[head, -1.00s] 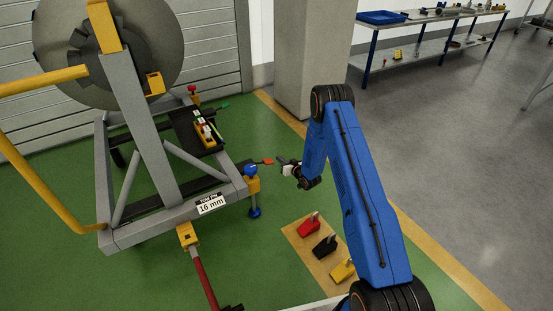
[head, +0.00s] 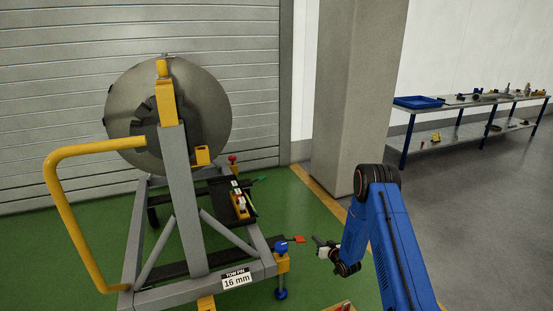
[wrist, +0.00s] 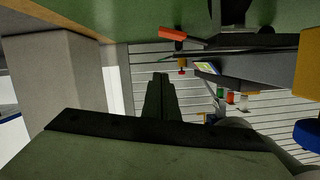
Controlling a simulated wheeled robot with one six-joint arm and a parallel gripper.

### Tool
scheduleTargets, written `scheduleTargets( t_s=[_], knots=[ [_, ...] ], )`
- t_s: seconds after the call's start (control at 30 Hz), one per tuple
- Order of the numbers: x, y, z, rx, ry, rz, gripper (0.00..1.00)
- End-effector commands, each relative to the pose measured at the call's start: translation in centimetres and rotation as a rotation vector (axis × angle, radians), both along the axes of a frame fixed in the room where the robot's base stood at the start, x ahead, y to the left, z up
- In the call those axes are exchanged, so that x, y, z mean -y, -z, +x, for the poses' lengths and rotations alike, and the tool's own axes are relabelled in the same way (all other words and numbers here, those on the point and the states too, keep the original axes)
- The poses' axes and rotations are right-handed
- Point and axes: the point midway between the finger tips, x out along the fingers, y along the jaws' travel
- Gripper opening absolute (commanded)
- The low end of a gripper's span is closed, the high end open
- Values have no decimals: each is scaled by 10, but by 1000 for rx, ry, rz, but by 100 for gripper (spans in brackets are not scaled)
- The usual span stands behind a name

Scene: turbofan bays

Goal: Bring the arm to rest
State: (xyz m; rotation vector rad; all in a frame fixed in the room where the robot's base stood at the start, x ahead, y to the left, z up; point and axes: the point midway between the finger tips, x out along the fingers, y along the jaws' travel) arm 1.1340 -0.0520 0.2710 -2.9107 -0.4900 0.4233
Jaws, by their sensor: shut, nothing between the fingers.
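My blue arm rises at the lower right of the head view and bends at a black joint. My gripper (head: 318,241) hangs at its end, pointing left toward the turbofan stand (head: 190,215), apart from it. In the wrist view my gripper (wrist: 160,76) shows as a dark pair of fingers shut together with nothing held. A red-tipped part (head: 299,239) of the stand is just left of the fingertips in the head view; it also shows at the top of the wrist view (wrist: 172,33).
The stand carries a large grey round engine part (head: 205,95) and a yellow tow bar (head: 62,205). A grey pillar (head: 355,90) stands behind my arm. A workbench (head: 470,105) with a blue tray (head: 418,102) is at the far right. Grey floor at right is clear.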

Motion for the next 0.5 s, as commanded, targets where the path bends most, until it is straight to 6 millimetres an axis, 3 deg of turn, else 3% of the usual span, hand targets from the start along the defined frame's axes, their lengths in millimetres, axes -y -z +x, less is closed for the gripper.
scheduleTargets(
  t_s=[0.23, 0.5],
  knots=[
    [9, -72, 10, -41, 33, -75, 0],
    [19, -151, 3, -109, 77, -158, 0]
  ],
)
